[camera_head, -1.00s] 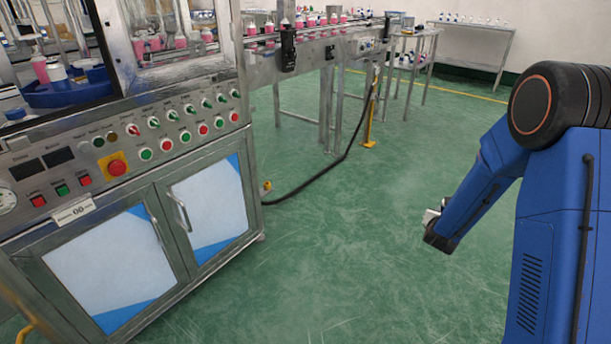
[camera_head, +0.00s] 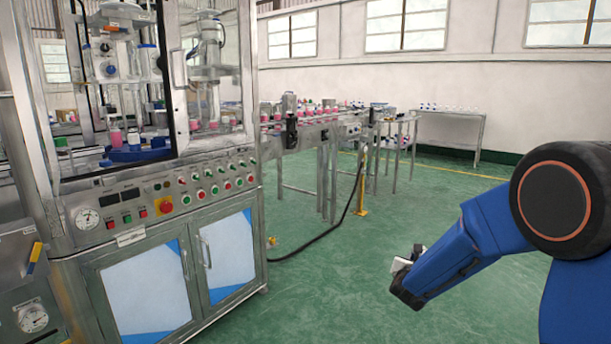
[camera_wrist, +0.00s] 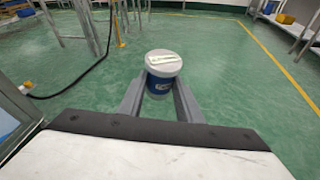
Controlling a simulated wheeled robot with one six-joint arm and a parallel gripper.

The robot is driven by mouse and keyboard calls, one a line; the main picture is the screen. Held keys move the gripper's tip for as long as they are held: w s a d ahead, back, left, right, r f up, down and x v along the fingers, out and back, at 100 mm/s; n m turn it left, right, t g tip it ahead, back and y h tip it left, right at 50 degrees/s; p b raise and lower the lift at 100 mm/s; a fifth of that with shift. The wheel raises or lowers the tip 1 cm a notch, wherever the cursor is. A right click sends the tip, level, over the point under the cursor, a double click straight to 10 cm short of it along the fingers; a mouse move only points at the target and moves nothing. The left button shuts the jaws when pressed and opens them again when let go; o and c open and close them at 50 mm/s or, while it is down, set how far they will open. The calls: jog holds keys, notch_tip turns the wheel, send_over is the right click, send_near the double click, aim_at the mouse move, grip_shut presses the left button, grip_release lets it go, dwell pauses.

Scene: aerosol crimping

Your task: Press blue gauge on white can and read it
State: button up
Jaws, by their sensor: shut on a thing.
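The blue gauge (camera_wrist: 160,85) is a short blue cylinder with a pale grey top that carries a small light label strip. It sits between the two grey fingers of my gripper (camera_wrist: 161,98), which is shut on it. In the head view, my forearm points down to the left over open floor, and the fingers are mostly hidden behind it. A small white can (camera_head: 134,139) stands in a blue holder (camera_head: 135,154) inside the crimping machine, beside a pink bottle (camera_head: 116,138). My gripper is well to the right of the machine and apart from the can.
The machine's metal cabinet (camera_head: 215,227) with its button panel stands at left. A conveyor (camera_head: 330,120) with pink bottles runs behind it. A black hose (camera_head: 335,228) lies on the floor. A table (camera_head: 450,113) stands at the back. Green floor (camera_head: 350,290) is clear in the middle.

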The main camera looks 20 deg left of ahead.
jog(key=s+a+r+t+y, duration=0.1)
jog(key=s+a+r, duration=0.6)
jog(key=a+r, duration=0.3)
jog(key=s+a+r+t+y, duration=0.1)
jog(key=s+a+r, duration=0.6)
jog(key=a+r, duration=0.4)
jog(key=s+a+r+t+y, duration=0.1)
jog(key=s+a+r+y, duration=0.1)
jog(key=s+a+r, duration=0.6)
jog(key=a+r, duration=0.3)
jog(key=r, duration=0.2)
jog(key=shift+a+r+m, duration=0.15)
jog(key=shift+r+m, duration=0.05)
jog(key=shift+m, duration=0.1)
